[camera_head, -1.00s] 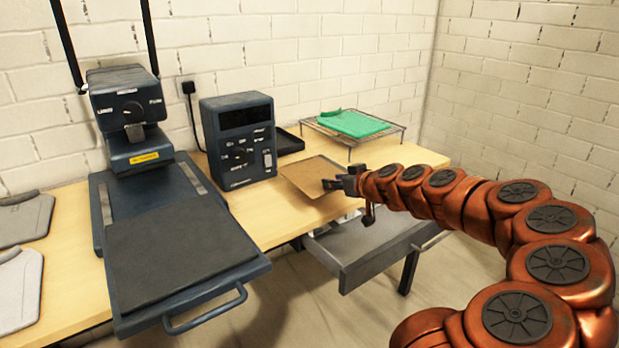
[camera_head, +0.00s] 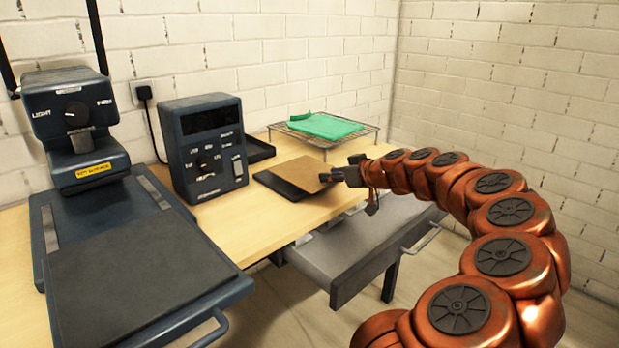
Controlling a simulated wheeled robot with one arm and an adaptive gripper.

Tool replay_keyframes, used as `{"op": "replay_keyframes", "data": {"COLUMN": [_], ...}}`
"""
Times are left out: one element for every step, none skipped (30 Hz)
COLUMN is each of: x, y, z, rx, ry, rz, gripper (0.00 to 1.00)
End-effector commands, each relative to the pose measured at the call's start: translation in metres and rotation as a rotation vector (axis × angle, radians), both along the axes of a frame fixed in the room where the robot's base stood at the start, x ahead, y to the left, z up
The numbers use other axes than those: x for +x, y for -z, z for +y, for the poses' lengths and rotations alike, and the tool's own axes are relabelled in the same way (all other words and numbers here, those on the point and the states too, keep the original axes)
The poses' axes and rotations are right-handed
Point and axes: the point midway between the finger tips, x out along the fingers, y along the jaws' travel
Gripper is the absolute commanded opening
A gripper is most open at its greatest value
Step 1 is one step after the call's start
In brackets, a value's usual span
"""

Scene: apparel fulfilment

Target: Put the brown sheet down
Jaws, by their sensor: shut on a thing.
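The brown sheet (camera_head: 297,174) is a thin flat piece over the wooden table, right of the dark blue control box. My gripper (camera_head: 336,175) is shut on its right edge. A dark flat area (camera_head: 276,184) shows along the sheet's left and front sides; I cannot tell whether it is a pad or shadow. The sheet looks roughly level and close to the table; I cannot tell whether it touches. The fingertips are small and partly hidden.
The control box (camera_head: 204,146) and a black tray (camera_head: 259,151) stand behind left. A wire rack (camera_head: 352,139) with a green folded cloth (camera_head: 325,126) is behind. A heat press (camera_head: 122,262) fills the left. An open grey drawer (camera_head: 352,262) juts out below the table (camera_head: 236,218).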

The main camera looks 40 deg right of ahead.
Motion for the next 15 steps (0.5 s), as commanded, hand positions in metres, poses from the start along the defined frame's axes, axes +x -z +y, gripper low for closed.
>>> {"op": "replay_keyframes", "data": {"x": [0.01,0.016,0.023,0.028,0.034,0.041,0.047,0.052,0.059,0.064,0.069,0.073,0.075,0.078,0.081], "y": [0.001,0.002,0.002,0.003,0.004,0.004,0.006,0.006,0.007,0.007,0.007,0.007,0.007,0.008,0.008], "z": [-0.001,-0.001,-0.002,-0.002,-0.003,-0.004,-0.006,-0.007,-0.008,-0.008,-0.008,-0.009,-0.01,-0.01,-0.011], "rx": [0.0,-0.002,0.0,0.0,0.0,0.0,0.001,0.001,0.0,0.0,-0.001,-0.001,-0.001,0.0,0.0], "ry": [-0.002,-0.004,-0.004,-0.005,-0.005,-0.005,-0.004,-0.004,-0.005,-0.007,-0.008,-0.007,-0.007,-0.007,-0.006], "rz": [0.001,0.002,0.001,0.001,0.002,0.001,0.002,0.003,0.002,0.002,0.001,0.002,0.002,0.001,0.001], "gripper": [0.12,0.12,0.12,0.12,0.12,0.12,0.12,0.12,0.12,0.12,0.12,0.12,0.12,0.12,0.12]}}
